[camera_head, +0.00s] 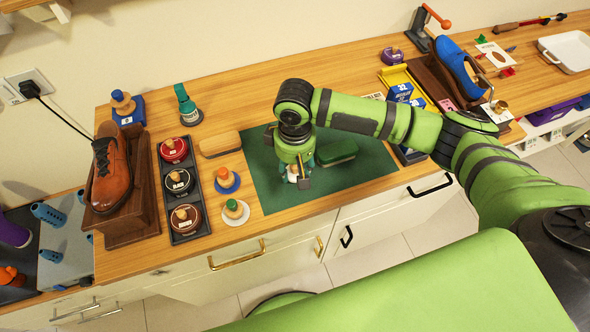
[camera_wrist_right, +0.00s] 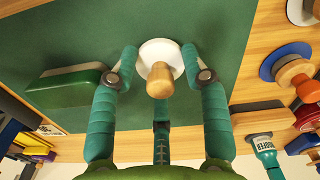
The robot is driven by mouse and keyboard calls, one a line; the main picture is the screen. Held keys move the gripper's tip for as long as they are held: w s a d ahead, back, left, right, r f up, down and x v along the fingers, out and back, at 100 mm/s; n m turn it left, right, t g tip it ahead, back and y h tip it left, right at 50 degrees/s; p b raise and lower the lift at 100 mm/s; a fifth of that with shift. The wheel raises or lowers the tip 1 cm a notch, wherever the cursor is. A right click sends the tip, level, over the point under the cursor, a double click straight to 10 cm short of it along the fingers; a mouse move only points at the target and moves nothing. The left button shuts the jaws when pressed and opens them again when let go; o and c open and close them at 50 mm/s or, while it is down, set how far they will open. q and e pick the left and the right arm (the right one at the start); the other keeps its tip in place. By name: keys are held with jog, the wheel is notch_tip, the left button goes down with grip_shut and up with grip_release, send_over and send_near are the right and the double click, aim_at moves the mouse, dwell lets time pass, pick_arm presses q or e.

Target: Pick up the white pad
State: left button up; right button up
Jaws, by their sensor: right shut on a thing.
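The white pad (camera_wrist_right: 168,50) is a round white disc with a wooden knob. It sits between the teal fingers of my right gripper (camera_wrist_right: 161,66), which are shut on it from both sides. In the head view my right gripper (camera_head: 298,176) points down over the green mat (camera_head: 274,196), and only a small part of the pad (camera_head: 291,178) shows beneath it. I cannot tell whether the pad touches the mat. My left gripper is not in view.
A green block-shaped brush (camera_head: 336,152) lies on the mat right of the gripper. To the left are blue (camera_head: 227,180) and green-and-white (camera_head: 236,212) knobbed pads, a wooden brush (camera_head: 220,144) and a tray of tins (camera_head: 180,182). A brown shoe (camera_head: 112,172) stands further left.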

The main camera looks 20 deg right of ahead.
jog(key=shift+w+r, duration=0.1)
jog(key=shift+r, duration=0.85)
jog(key=s+r+b, duration=0.1)
jog(key=s+r, duration=0.6)
jog(key=s, duration=0.5)
jog(key=shift+a, duration=0.35)
jog(key=shift+w, duration=0.1)
jog(key=shift+c, duration=0.4)
